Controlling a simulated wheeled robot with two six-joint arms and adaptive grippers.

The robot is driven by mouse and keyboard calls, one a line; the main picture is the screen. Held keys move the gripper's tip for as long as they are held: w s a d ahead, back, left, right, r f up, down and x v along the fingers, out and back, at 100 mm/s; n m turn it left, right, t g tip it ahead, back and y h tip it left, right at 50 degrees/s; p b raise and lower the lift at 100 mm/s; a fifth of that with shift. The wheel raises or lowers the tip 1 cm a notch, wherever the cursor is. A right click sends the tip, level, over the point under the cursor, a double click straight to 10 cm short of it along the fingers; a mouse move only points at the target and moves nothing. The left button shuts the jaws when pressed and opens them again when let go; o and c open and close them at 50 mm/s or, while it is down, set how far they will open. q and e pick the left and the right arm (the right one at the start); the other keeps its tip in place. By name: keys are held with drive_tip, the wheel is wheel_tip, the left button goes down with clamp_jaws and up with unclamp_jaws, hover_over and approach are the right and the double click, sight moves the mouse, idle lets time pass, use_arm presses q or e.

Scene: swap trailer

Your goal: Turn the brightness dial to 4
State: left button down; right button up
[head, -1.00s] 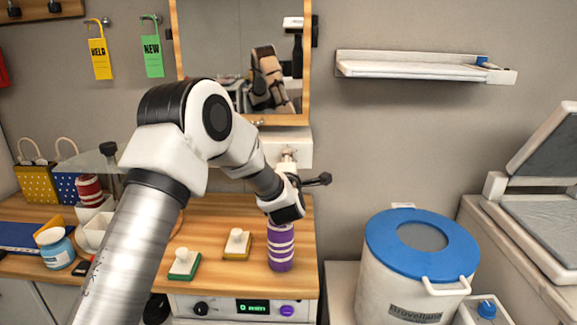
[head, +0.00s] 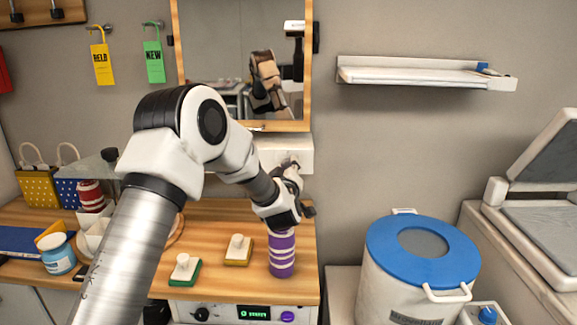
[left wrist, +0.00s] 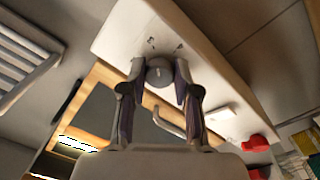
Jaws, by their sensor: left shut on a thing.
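The brightness dial (left wrist: 160,72) is a small round grey knob on the white box (left wrist: 125,35) in the left wrist view. A pale pointer line shows on it. Small dark marks lie beside it on the box, too blurred to read. My left gripper (left wrist: 160,70) has one fingertip on each side of the dial and is shut on it. In the head view the white box (head: 266,153) sits on the wall under the mirror. My left gripper (head: 291,168) reaches up to its front and hides the dial there. My right gripper is not in view.
The mirror (head: 240,62) hangs above the box. A purple striped bottle (head: 281,258) stands on the wooden counter (head: 215,215) under my left wrist, near two stamps with white knobs. A white bin with a blue lid (head: 378,250) stands right.

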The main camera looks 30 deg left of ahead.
use_arm(q)
drive_tip(key=m+p, duration=0.1)
drive_tip(key=m, duration=0.1)
drive_tip(key=r+m+p, duration=0.1)
drive_tip(key=m, duration=0.2)
drive_tip(key=shift+a+m, duration=0.1)
drive_tip(key=shift+m, duration=0.2)
drive_tip(key=shift+f+m+p, duration=0.15)
drive_tip(key=shift+m+p, duration=1.1)
drive_tip(key=shift+m, duration=0.75)
drive_tip(key=c, duration=1.1)
unclamp_jaws()
drive_tip(key=shift+o, duration=1.3)
drive_tip(key=shift+f, duration=0.2)
wheel_tip(320, 180, up, 10)
